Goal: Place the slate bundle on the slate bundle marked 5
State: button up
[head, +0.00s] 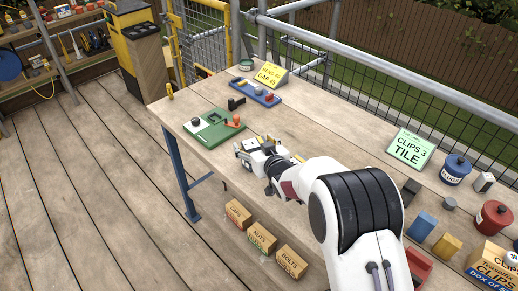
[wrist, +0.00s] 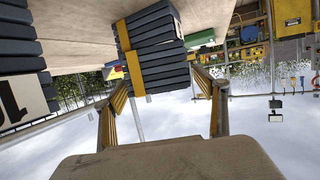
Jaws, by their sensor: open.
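In the wrist view, which is upside down, a dark slate bundle (wrist: 160,74) with a yellow strap is between the open fingers of my gripper (wrist: 165,92), with gaps beside it. It lies against a second strapped slate bundle (wrist: 150,28), slightly offset from it, apparently resting on it. The second bundle carries a pale label, cut off and unreadable. Another slate bundle (wrist: 18,62) at the left has a label reading 10. In the head view, my gripper (head: 262,155) is low over the table, and my arm hides most of what is there.
The wooden table (head: 320,125) holds a green board (head: 215,128), a blue tray (head: 255,93), a yellow sign (head: 271,75) and a green sign (head: 411,148). A blue pot (head: 455,170), a red pot (head: 493,217) and blocks crowd the right. The middle back is clear.

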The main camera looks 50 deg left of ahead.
jog(key=shift+r, duration=0.1)
jog(key=v, duration=1.2)
dwell(0.4)
dwell(0.7)
